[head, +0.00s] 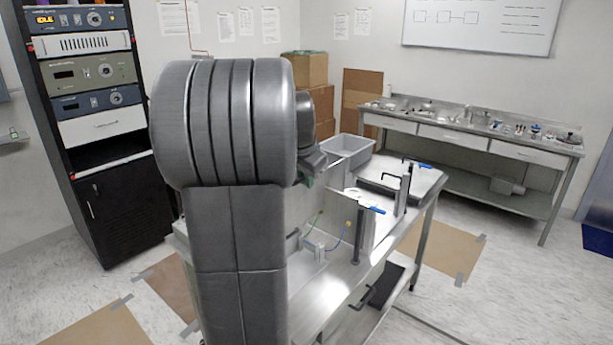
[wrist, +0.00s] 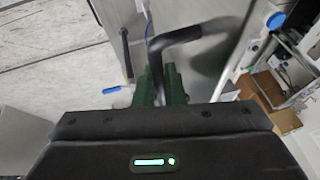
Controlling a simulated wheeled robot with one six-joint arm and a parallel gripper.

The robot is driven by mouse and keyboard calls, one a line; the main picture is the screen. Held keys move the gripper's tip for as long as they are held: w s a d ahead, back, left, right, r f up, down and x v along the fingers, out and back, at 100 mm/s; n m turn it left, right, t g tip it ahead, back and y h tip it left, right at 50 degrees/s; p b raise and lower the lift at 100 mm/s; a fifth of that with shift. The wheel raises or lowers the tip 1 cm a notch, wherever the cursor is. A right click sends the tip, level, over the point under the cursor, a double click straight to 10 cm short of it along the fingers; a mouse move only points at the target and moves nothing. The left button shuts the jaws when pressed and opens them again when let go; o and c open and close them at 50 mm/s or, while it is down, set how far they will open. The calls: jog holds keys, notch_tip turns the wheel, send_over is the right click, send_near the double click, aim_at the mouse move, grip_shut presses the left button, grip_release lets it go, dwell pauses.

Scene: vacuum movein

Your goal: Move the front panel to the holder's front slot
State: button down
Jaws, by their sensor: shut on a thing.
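My gripper (wrist: 162,80) has green fingers shut on the bent black handle of a grey metal panel, which I take for the front panel (wrist: 212,58). In the head view my arm hides most of the gripper and the held panel. On the steel bench (head: 322,287) stand two upright metal pieces with blue-tipped levers, one nearer (head: 366,232) and one farther right (head: 404,190). I cannot tell which slot of the holder is the front one.
A grey bin (head: 347,152) stands at the bench's far end. A black equipment rack (head: 105,215) is at left. A long steel side table (head: 480,143) with small items stands at the back wall. Cardboard boxes (head: 304,68) are stacked in the corner. Floor lies open right of the bench.

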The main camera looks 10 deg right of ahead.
notch_tip(320, 180, down, 14)
jog(key=b, duration=1)
jog(key=shift+f+b, duration=0.25)
jog(key=shift+b, duration=0.15)
jog(key=shift+w+a+r, duration=0.15)
jog(key=shift+w+a, duration=0.1)
jog(key=shift+w, duration=0.05)
dwell(0.4)
jog(key=shift+w+a+r+p, duration=0.1)
jog(key=shift+w+a+p, duration=0.15)
jog(key=shift+p, duration=0.05)
jog(key=shift+w+f+b, duration=0.1)
jog(key=shift+f+b, duration=0.3)
jog(key=shift+f, duration=0.15)
dwell(0.8)
jog(key=shift+f+b, duration=0.75)
jog(key=shift+f, duration=0.5)
jog(key=shift+w+a+f+b, duration=0.1)
jog(key=shift+f+b, duration=0.3)
jog(key=shift+f, duration=0.15)
dwell(0.5)
